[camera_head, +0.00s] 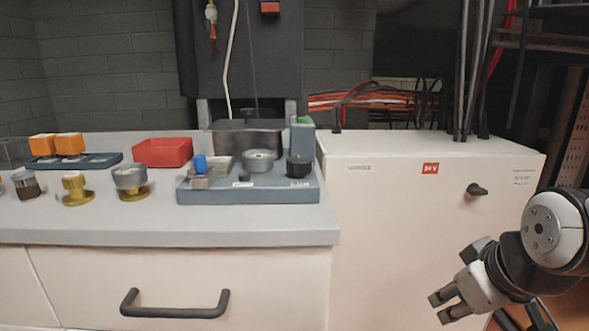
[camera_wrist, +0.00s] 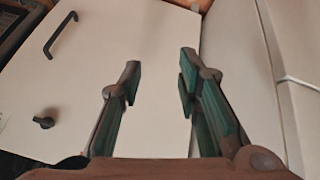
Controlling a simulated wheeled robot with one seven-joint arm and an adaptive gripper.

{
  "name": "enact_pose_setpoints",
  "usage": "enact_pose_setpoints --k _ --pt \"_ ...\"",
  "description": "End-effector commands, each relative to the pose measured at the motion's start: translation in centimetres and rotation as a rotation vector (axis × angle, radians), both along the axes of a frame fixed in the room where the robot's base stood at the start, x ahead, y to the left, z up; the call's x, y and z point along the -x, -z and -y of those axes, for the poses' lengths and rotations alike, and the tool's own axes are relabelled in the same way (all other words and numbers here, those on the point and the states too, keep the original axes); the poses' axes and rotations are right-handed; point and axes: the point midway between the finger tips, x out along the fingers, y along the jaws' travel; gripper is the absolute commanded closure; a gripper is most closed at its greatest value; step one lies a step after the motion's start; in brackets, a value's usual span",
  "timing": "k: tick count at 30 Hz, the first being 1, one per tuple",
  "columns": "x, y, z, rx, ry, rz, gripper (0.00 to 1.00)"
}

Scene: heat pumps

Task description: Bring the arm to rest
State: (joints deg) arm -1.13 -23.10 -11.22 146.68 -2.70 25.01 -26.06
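My gripper (camera_head: 440,308) is at the lower right in the head view, in front of the white cabinet (camera_head: 400,245) and below its top. Its two fingers point left and down. In the wrist view my gripper (camera_wrist: 160,75) has its fingers spread apart with nothing between them. Behind the fingers is a pale panel (camera_wrist: 160,125). My arm folds at the right edge of the head view, and much of it is out of frame.
A grey counter (camera_head: 230,228) on the left holds a red bin (camera_head: 162,152), a blue-grey tray (camera_head: 250,195) with metal parts, and orange blocks (camera_head: 70,144). A drawer handle (camera_head: 175,312) and a black knob (camera_head: 477,189) stick out from the fronts. Cables hang at the back.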

Motion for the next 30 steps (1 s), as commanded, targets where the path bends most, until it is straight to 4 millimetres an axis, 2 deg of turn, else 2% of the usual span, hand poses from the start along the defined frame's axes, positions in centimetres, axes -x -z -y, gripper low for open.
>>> enact_pose_setpoints --k 3,6,12,18,30 --pt "4.9 -0.7 -2.0 -0.071 0.064 -0.123 0.69" --pt "9.0 -1.0 -3.2 -0.109 0.124 -0.228 0.69" --pt "15.5 -1.7 -4.7 -0.134 0.230 -0.386 0.69" --pt "21.0 -2.5 -5.4 -0.127 0.329 -0.509 0.69" --pt "19.2 -9.2 -5.4 -0.135 0.319 -0.459 0.69"
